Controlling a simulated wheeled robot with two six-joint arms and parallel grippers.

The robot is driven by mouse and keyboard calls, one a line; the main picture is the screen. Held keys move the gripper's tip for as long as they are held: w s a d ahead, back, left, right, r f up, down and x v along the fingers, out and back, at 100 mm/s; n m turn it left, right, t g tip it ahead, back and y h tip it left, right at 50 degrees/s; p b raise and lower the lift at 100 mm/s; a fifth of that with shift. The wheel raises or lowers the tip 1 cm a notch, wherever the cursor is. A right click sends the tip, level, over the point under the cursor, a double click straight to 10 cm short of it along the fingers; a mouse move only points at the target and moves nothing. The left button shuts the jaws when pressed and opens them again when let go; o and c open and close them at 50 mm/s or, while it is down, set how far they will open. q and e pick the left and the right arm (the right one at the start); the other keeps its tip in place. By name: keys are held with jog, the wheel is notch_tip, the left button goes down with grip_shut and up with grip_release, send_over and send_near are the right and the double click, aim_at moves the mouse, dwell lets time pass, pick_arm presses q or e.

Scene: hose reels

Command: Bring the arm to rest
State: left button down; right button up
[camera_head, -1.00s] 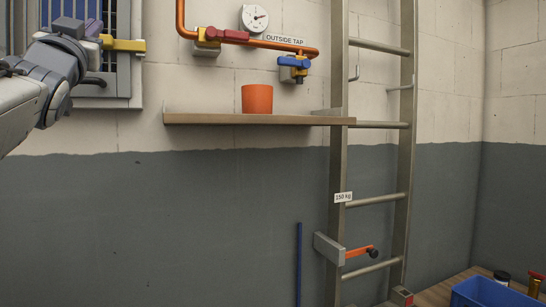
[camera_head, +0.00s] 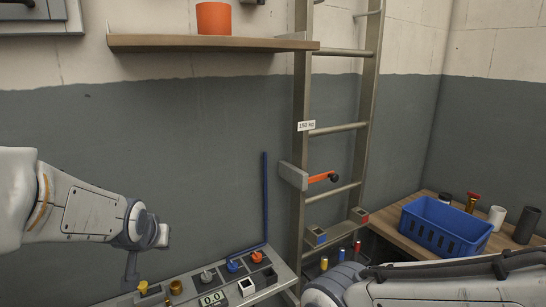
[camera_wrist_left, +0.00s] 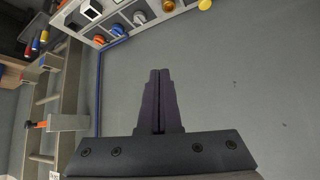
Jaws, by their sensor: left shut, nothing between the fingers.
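My left arm reaches in from the left in the head view, in front of the grey lower wall. My left gripper shows in the left wrist view (camera_wrist_left: 159,74), its two dark fingers pressed together with nothing between them. Its fingertips are apart from the control panel (camera_wrist_left: 115,22) at the top of that view. In the head view my left wrist hangs above the left end of the same panel (camera_head: 213,284). My right arm lies across the lower right of the head view; its gripper is not seen.
A metal ladder (camera_head: 303,155) with an orange-handled lever (camera_head: 320,178) stands mid-right. A shelf (camera_head: 190,44) holds an orange pot (camera_head: 213,18). A blue basket (camera_head: 440,228) stands on a wooden bench (camera_head: 398,222) at right. The wall area left of the ladder is open.

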pick_arm(q)
jog(key=s+d+f+m+g+h, duration=0.1)
jog(key=s+d+f+g, duration=0.25)
jog(key=s+f, duration=0.3)
jog(key=s+d+f+m+g, duration=0.1)
jog(key=s+d+f+g, duration=0.1)
jog(key=s+d+f, duration=0.35)
jog(key=s+d+r+m+g, duration=0.1)
jog(key=s+d+r+m, duration=0.1)
jog(key=s+d, duration=0.3)
jog(key=s+d+r+m+g+h, duration=0.1)
jog(key=s+d+r+m, duration=0.2)
jog(key=s+d, duration=0.3)
jog(key=s+m, duration=0.1)
jog(key=s, duration=0.3)
jog(key=shift+m+g, duration=0.3)
jog(key=shift+g, duration=0.05)
jog(key=shift+s, duration=0.1)
